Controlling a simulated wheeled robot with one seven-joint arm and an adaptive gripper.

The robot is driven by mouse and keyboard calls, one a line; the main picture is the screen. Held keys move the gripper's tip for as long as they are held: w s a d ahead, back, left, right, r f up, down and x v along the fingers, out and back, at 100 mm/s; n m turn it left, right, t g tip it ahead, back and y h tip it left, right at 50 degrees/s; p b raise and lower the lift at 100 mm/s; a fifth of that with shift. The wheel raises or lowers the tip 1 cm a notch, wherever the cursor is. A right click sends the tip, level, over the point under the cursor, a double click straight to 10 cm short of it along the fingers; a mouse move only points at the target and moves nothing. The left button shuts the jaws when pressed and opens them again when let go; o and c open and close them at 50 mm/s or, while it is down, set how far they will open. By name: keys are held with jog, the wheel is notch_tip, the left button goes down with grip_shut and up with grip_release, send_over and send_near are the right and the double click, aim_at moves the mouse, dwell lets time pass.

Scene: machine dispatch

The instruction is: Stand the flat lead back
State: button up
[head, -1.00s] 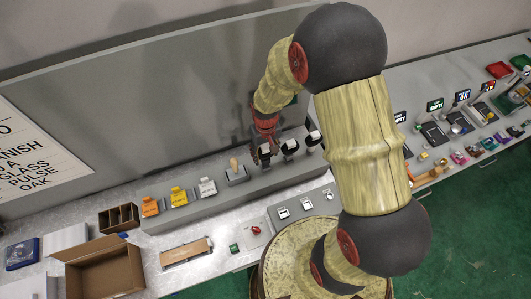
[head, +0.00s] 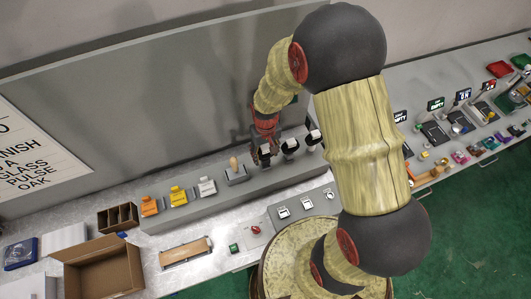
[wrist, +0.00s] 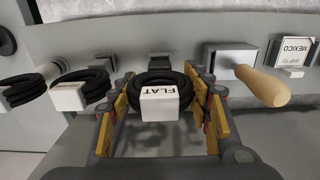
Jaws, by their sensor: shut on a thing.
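The flat lead (wrist: 160,93) is a black coil with a white block marked FLAT, seen upside down in the wrist view. My gripper (wrist: 165,82) is around it, with one yellow-padded finger on each side, shut on it. In the head view my gripper (head: 264,150) is at the grey raised ledge (head: 190,204), and the lead is mostly hidden by the fingers. A grey holder stands right behind the coil in the wrist view. I cannot tell whether the coil touches it.
Two similar black leads with white blocks (wrist: 68,97) hang beside it, close to one finger. On the other side a wooden handle (wrist: 262,85) juts out of a grey block. A MEXICO tag (wrist: 292,52) stands beyond. An open cardboard box (head: 103,268) is at the front left.

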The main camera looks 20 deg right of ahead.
aim_at(266, 147)
jog(key=shift+f+b, duration=0.55)
jog(key=shift+f, duration=0.25)
jog(key=o, duration=1.4)
jog(key=shift+o, duration=1.2)
jog(key=shift+o, duration=0.8)
jog(key=shift+r, duration=0.1)
jog(key=shift+r+p, duration=1.9)
jog(key=shift+r, duration=1.05)
